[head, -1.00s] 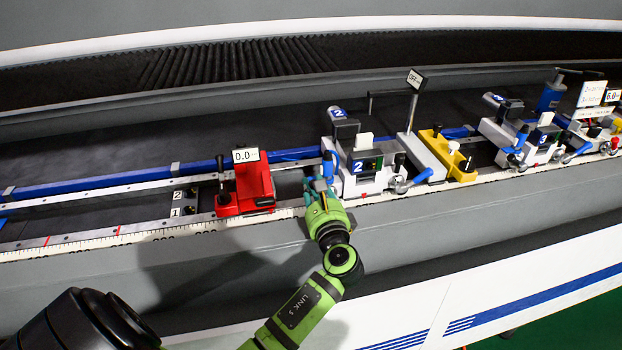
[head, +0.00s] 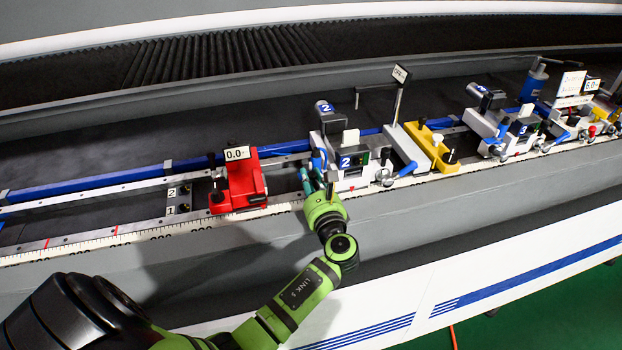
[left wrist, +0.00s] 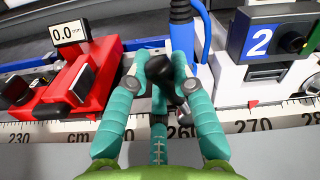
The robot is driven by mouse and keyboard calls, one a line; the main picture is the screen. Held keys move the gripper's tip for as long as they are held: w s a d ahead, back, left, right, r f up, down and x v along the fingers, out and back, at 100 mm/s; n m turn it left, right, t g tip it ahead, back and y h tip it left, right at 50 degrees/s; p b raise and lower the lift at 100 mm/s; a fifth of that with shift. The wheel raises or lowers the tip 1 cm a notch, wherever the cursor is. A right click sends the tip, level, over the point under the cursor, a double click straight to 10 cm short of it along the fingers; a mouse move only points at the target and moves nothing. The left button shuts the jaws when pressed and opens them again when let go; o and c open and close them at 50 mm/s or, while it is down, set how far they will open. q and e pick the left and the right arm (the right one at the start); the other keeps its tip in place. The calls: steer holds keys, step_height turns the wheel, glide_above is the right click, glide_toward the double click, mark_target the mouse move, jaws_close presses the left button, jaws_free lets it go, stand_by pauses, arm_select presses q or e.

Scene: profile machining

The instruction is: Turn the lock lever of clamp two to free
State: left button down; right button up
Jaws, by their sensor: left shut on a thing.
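Clamp two (head: 351,178) is a white block with a blue "2" plate, standing on the rail in the head view. In the left wrist view its body (left wrist: 232,82) fills the right side. A blue handle (left wrist: 182,32) stands upright at its left side. My left gripper (head: 312,178) is at the left foot of clamp two. In the left wrist view its teal fingers (left wrist: 161,62) are closed around a dark knob (left wrist: 160,72), just below and left of the blue handle. The fingers partly hide the knob's stem. My right gripper is not in view.
A red stop block (head: 240,185) with a "0.0" display stands close left of the gripper. A yellow block (head: 436,150) and clamp three (head: 517,138) stand farther right. A ruler strip (head: 130,228) runs along the front edge.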

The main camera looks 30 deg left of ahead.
arm_select(q)
steer(key=c, duration=1)
jaws_free()
steer(key=shift+c, duration=0.2)
steer(key=v, duration=1.2)
